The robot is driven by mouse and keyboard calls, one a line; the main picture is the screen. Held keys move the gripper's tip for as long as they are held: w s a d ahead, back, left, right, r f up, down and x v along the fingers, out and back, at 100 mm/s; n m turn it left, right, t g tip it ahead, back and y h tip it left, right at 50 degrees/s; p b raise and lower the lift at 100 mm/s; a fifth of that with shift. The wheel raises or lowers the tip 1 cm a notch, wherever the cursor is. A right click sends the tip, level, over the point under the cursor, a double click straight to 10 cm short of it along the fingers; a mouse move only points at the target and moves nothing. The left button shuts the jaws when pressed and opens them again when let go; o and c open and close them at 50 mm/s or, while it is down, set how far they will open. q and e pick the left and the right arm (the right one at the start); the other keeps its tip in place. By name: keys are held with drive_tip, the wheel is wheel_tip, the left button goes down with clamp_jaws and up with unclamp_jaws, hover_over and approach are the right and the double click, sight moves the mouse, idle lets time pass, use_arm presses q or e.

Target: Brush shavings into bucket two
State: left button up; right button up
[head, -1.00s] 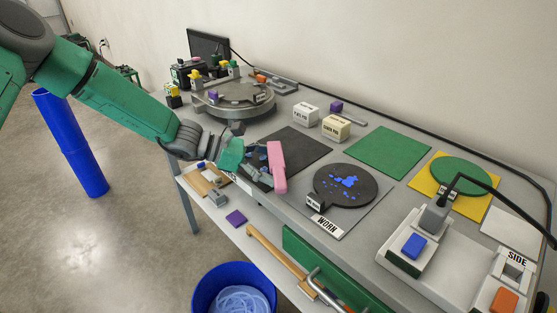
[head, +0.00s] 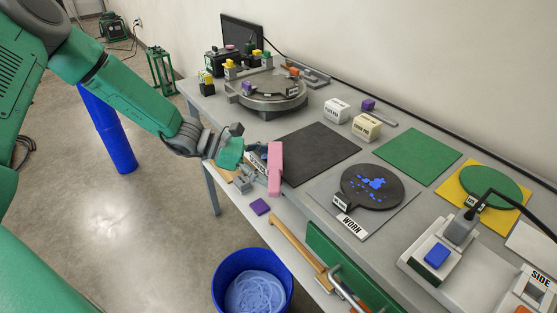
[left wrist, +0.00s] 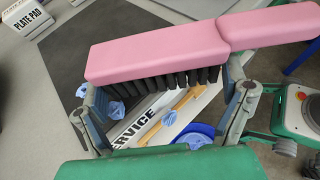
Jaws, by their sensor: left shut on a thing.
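My left gripper (head: 257,163) is shut on a pink brush (head: 275,168), at the front edge of the bench by the black mat (head: 318,150). In the left wrist view the brush (left wrist: 160,52) lies across the fingers, with its black bristles showing below the pink back. Light blue shavings (left wrist: 116,109) show just past the bristles; whether they rest on the bench edge or are falling, I cannot tell. A blue bucket (head: 220,275) holding pale blue coils stands on the floor below. Its number is not visible. My right gripper is not in view.
A wooden handle (head: 297,242) and a green panel (head: 340,268) are along the bench's front. White and cream blocks (head: 366,127) stand behind. Floor left of the bucket is clear.

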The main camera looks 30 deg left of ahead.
use_arm(q)
drive_tip(key=shift+s+a+f+p, duration=0.1)
drive_tip(key=shift+s+a+p, duration=0.3)
drive_tip(key=shift+s+a, duration=0.45)
drive_tip(key=shift+w+d+r+p, duration=0.2)
drive_tip(key=shift+r+p, duration=0.25)
drive_tip(key=shift+r, duration=0.15)
drive_tip(key=shift+w+d+r+p, duration=0.15)
drive_tip(key=shift+r+p, duration=0.25)
drive_tip(key=shift+r, duration=0.2)
drive_tip(key=shift+w+d+r+p, duration=0.15)
drive_tip(key=shift+r+p, duration=0.4)
drive_tip(key=shift+r, duration=0.3)
drive_tip(key=shift+w+d+r+p, duration=0.15)
drive_tip(key=shift+r+p, duration=0.4)
drive_tip(key=shift+r, duration=0.25)
